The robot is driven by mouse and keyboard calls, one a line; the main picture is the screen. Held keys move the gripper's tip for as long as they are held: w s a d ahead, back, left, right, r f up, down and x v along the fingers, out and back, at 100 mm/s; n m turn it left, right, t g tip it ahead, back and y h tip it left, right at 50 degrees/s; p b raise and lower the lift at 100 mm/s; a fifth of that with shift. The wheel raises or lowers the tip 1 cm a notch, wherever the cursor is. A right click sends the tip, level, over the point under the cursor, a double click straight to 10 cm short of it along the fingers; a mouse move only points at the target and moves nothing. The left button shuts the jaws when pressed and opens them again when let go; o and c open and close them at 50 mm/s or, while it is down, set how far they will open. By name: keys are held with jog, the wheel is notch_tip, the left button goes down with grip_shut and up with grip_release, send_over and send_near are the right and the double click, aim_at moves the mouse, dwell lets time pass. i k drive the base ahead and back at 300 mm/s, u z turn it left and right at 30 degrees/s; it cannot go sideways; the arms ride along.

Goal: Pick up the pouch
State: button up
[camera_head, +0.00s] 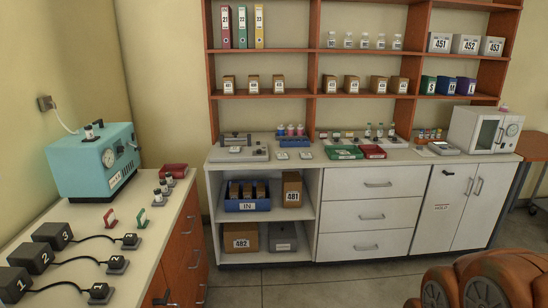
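I cannot tell for certain which item is the pouch. A dark red flat case or pouch (174,171) lies at the back of the left counter, to the right of the teal machine. A green flat item (344,152) and a red flat item (372,151) lie side by side near the front of the middle counter, and these may also be pouches or trays. They are too small to make out. My gripper is not in view.
The left counter (140,258) holds a teal machine (95,160), numbered dark blocks and cabled plugs. The middle counter (415,155) carries small vials and a white incubator (483,130). Brown rounded shapes (475,280) fill the lower right. Grey floor (335,293) lies open between.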

aim_at(236, 148)
jog(key=i, duration=3.3)
jog(key=u, duration=3.6)
